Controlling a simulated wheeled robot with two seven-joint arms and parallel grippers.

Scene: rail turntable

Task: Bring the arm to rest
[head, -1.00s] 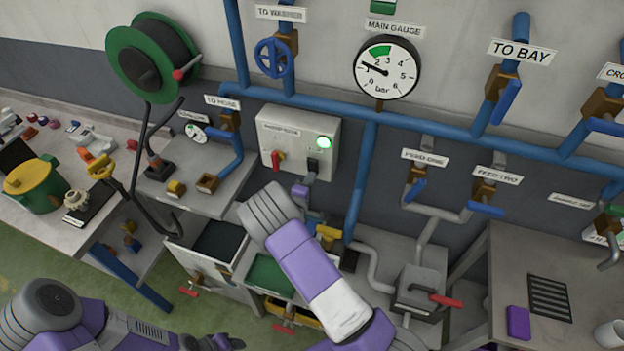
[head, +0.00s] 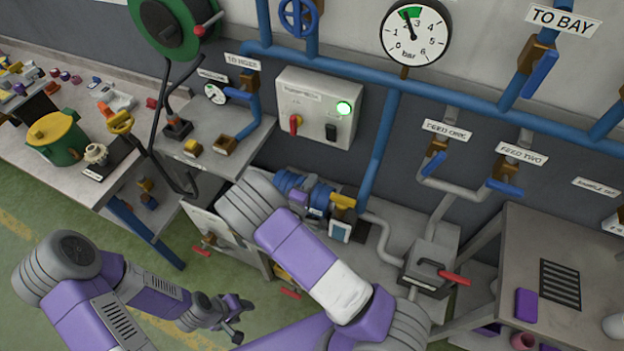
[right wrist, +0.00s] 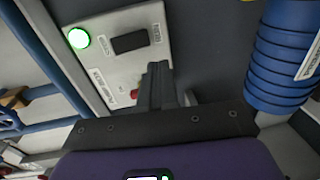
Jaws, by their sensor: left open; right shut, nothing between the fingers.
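My right arm (head: 300,245) reaches up from the bottom of the head view. Its hand is largely hidden there behind the forearm, beside a blue ribbed pump motor (head: 290,183). In the right wrist view my right gripper (right wrist: 158,72) has its dark fingers together and empty. They appear in front of the grey switch box (right wrist: 120,45), and I cannot tell the exact gap. The motor (right wrist: 280,75) is close on the right. My left gripper (head: 238,322) is open and empty, low over the floor at the bottom of the head view.
The switch box (head: 317,105) has a lit green lamp (head: 344,108), a red handle and a black switch. The gauge needle (head: 411,24) points up by the green band. Blue pipes (head: 380,150) run behind. Benches stand left (head: 75,180) and right (head: 545,225). Green floor (head: 35,215) is clear.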

